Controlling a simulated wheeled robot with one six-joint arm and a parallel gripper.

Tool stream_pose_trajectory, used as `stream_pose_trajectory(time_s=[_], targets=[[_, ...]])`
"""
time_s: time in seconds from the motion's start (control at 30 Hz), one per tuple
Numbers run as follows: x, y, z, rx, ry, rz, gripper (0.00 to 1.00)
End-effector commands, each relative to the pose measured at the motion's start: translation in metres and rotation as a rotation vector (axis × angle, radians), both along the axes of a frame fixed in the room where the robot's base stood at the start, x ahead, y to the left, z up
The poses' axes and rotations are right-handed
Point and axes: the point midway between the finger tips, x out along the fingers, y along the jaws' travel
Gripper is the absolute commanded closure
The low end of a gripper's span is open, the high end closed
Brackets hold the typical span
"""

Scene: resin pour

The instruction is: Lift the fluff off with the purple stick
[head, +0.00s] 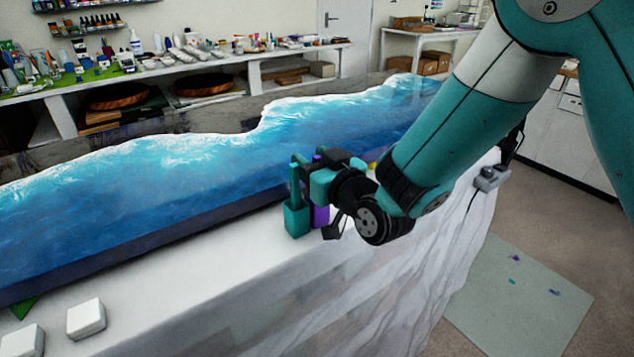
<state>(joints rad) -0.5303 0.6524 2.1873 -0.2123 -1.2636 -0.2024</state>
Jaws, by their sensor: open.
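The purple stick (320,214) stands upright on the white-covered table at the resin slab's front edge. Its lower block and a bit of its top show; my gripper hides its middle. My gripper (313,172) is open, with its fingers at the purple stick's upper part. I cannot tell whether they touch it. A teal stick (296,212) with a block-shaped lower end stands just left of it. The blue and white wave-patterned resin slab (170,195) lies along the table. I cannot make out any fluff on it.
White blocks (86,318) and a green triangular piece (23,308) are at the table's lower left. A small grey device (490,178) sits at the right edge. A cluttered shelf (200,62) stands behind. The table front between the blocks and sticks is clear.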

Motion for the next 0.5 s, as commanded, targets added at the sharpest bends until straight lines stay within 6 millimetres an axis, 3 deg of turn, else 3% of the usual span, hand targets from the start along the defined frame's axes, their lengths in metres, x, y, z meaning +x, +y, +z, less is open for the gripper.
stream_pose_trajectory(time_s=[0.27, 0.47, 0.5], targets=[[0.0039, 0.0028, -0.0011, -0.001, 0.001, 0.000, 0.57], [0.0038, 0.0027, -0.0010, -0.001, 0.001, 0.000, 0.98], [0.0038, 0.0027, -0.0010, -0.001, 0.001, 0.000, 1.00]])
